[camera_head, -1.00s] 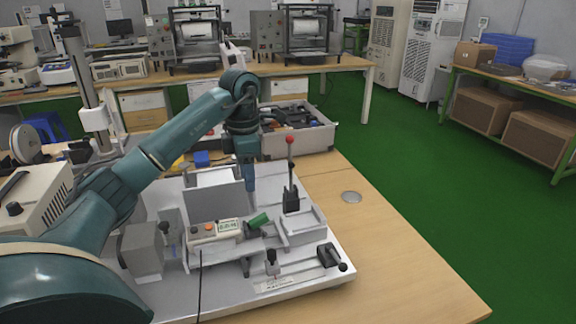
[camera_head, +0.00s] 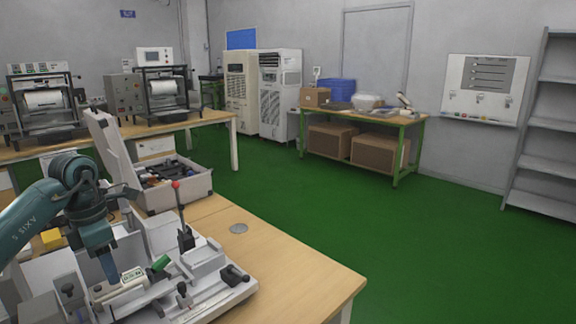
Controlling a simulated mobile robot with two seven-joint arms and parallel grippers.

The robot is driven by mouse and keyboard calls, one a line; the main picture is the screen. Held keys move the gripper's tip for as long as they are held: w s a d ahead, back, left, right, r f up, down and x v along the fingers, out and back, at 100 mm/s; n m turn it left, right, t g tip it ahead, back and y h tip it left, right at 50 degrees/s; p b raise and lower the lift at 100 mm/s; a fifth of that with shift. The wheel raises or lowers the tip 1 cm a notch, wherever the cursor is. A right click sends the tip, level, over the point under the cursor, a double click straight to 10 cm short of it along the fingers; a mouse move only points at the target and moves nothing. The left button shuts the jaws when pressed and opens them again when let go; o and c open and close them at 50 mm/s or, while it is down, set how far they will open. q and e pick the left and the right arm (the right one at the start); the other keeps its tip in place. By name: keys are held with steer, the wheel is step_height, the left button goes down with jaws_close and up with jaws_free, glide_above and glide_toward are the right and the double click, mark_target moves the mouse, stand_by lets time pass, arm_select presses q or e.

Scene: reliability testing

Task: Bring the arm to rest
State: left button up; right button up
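My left arm comes in from the left edge. Its gripper (camera_head: 108,264) points down over the grey test fixture (camera_head: 215,300), beside a small display unit (camera_head: 132,276). The finger area is small and seen from the side, so I cannot tell whether it is open or shut. No held object shows. A green cylinder (camera_head: 161,263) lies on the fixture, right of the gripper and apart from it. My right gripper is not in view.
The wooden table (camera_head: 310,275) is bare right of the fixture. An open grey case (camera_head: 180,190) with parts stands behind it, its lid raised close to my arm. A back bench holds machines (camera_head: 160,95). Green floor (camera_head: 440,250) is free to the right.

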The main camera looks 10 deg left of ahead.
arm_select(q)
steer(key=d+f+m+h, duration=0.1)
steer(key=d+f+h, duration=0.25)
steer(key=d, duration=0.45)
steer(key=d+f+h, duration=0.3)
steer(key=d+f, duration=0.1)
steer(key=d, duration=0.4)
steer(key=s+d+r+n+t+h+p, duration=0.1)
steer(key=s+d+r+n+t+h, duration=0.1)
steer(key=d+n+h, duration=0.45)
steer(key=s+d+r+n+t+h+p, duration=0.1)
steer(key=s+d+n+t+h+p, duration=0.2)
steer(key=d, duration=0.7)
steer(key=s+a+f+n+t+y, duration=0.2)
steer(key=s+f+n+y, duration=0.4)
steer(key=n, duration=1)
steer(key=s+a+f+n+t+y, duration=0.3)
steer(key=s+a+f+n+y, duration=0.2)
steer(key=f+n, duration=0.7)
steer(key=s+n+y+p, duration=0.1)
steer(key=s+n+y, duration=0.1)
steer(key=n, duration=0.2)
steer(key=shift+f, duration=0.2)
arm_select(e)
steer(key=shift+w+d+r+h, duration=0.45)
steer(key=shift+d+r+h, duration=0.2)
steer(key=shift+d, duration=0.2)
